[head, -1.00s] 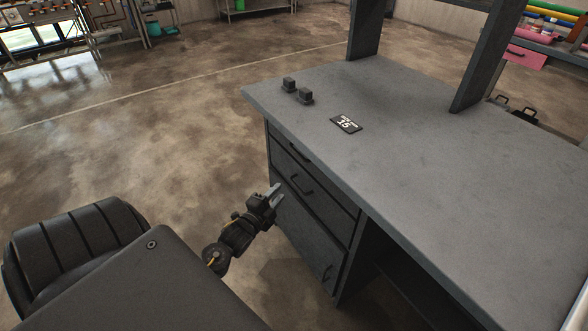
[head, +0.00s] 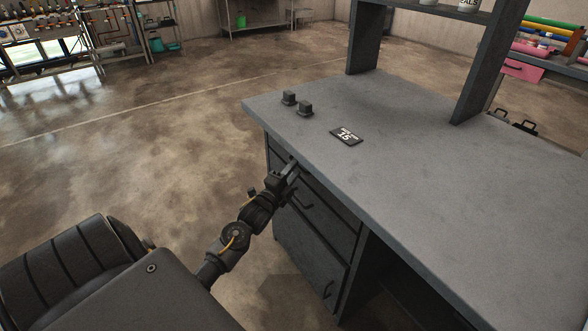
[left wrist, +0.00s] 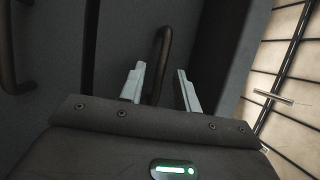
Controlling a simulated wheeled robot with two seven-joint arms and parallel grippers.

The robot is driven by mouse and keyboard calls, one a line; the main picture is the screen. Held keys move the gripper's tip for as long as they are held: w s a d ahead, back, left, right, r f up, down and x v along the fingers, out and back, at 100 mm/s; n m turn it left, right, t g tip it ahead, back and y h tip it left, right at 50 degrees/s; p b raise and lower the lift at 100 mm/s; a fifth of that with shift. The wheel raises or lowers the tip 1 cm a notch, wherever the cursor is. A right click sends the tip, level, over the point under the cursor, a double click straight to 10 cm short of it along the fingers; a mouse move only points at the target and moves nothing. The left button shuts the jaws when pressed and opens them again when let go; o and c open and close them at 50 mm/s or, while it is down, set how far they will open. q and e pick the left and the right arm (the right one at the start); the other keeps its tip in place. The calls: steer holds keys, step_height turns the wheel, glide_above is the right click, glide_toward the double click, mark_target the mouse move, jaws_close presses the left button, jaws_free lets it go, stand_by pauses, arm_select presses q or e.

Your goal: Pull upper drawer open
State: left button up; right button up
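The desk's dark grey upper drawer (head: 336,194) sits just under the desktop and looks closed. My left gripper (head: 291,168) is in front of it in the head view and covers part of its front and its handle. In the left wrist view, the upper drawer's dark bar handle (left wrist: 163,50) shows between the two pale fingertips of my left gripper (left wrist: 157,82). The fingers are apart, one on each side of the handle, and no grip on it shows. My right gripper is in neither view.
A second drawer's handle (head: 304,198) lies just below, and a lower door has its own handle (head: 328,290). On the desktop (head: 430,180) are two small dark blocks (head: 297,104) and a black number card (head: 346,136). The floor left of the desk is clear.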

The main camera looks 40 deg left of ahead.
arm_select(q)
steer(key=shift+w+r, duration=0.1)
steer(key=shift+w, duration=0.5)
jaws_close()
steer(key=shift+a, duration=0.1)
